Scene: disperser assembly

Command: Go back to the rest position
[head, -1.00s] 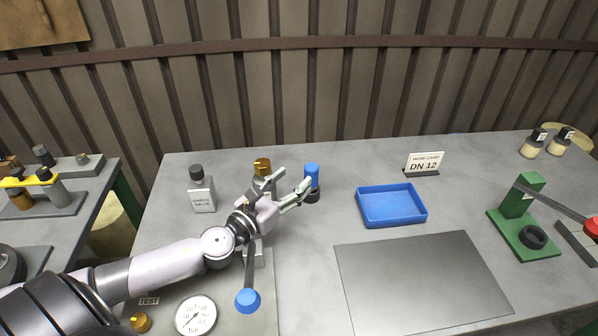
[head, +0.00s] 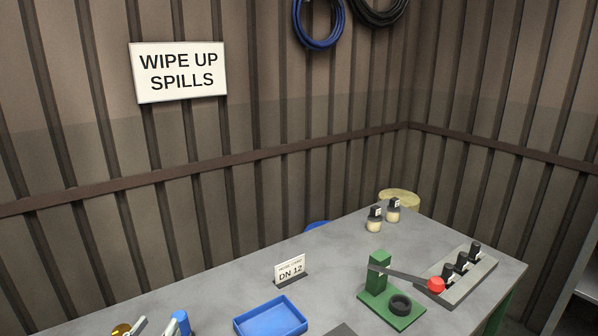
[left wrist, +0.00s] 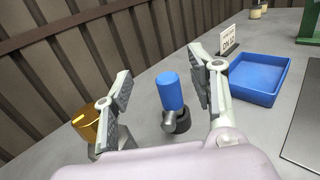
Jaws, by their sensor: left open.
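My left gripper (left wrist: 165,95) is open in the left wrist view, its two fingers spread wide with nothing held between them. A blue-capped fitting (left wrist: 171,92) with a dark base stands on the bench beyond and between the fingers, apart from them. A brass-coloured knob (left wrist: 91,122) is left of the left finger. In the head view only the tip of the left gripper (head: 155,325) shows at the bottom edge, beside the blue cap (head: 181,322). My right gripper is in neither view.
A blue tray (head: 270,328) and a DN 12 card (head: 290,270) are on the grey bench. A green lever press (head: 380,285) with a red knob, small bottles (head: 374,220) and a rack (head: 462,270) stand at right. A corrugated wall is behind.

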